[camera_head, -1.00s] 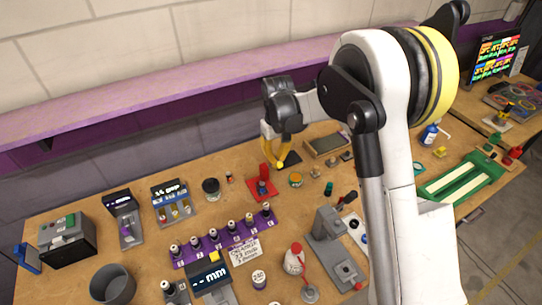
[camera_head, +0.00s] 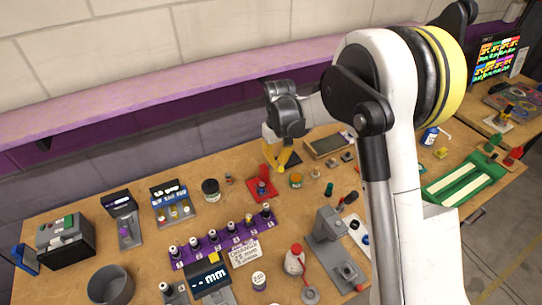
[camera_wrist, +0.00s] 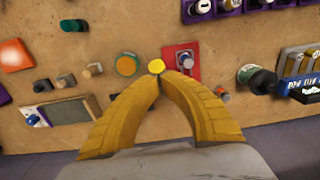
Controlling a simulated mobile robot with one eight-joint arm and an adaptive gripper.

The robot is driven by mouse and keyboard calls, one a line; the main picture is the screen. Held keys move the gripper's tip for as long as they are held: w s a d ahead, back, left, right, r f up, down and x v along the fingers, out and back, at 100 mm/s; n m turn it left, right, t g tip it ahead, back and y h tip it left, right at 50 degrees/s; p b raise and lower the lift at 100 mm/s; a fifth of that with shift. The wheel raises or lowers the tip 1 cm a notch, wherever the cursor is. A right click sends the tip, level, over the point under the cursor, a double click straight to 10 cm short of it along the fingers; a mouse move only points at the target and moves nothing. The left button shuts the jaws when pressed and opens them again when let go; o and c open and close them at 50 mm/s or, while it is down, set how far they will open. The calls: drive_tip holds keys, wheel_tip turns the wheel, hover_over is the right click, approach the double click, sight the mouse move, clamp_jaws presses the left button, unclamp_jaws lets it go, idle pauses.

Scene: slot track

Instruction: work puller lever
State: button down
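The puller (camera_head: 262,190) is a small red stand on the bench; its red base also shows in the wrist view (camera_wrist: 178,55), with a grey post on it. A red bar (camera_head: 268,154) rises from it beside my fingers. A round yellow knob (camera_wrist: 157,66) appears right at my fingertips, at the left edge of the red base. My gripper (camera_head: 282,167) points down at the puller; its yellow fingers meet at the tips in the wrist view (camera_wrist: 159,79). The knob is just past the tips, not visibly between them. I cannot tell whether they touch it.
An orange-and-green round part (camera_head: 296,180) stands close to the right of the puller. A dark-topped tray (camera_head: 326,145) lies behind it. A purple rack of bottles (camera_head: 222,244) stands in front. A dark jar (camera_head: 211,189) is to the left.

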drive_tip(key=shift+s+f, duration=0.1)
drive_tip(key=shift+s+d+f+b, duration=0.15)
drive_tip(key=shift+s+f+b, duration=0.15)
drive_tip(key=shift+s+b, duration=0.1)
drive_tip(key=shift+s+d+f, duration=0.1)
drive_tip(key=shift+f, duration=0.2)
drive_tip(key=shift+r, duration=0.2)
drive_tip(key=w+a+r+p, duration=0.3)
drive_tip(key=w+r+p, duration=0.4)
drive_tip(key=r, duration=0.5)
drive_tip(key=shift+w+r, duration=0.2)
drive_tip(key=shift+r, duration=0.2)
idle(1.6)
idle(0.4)
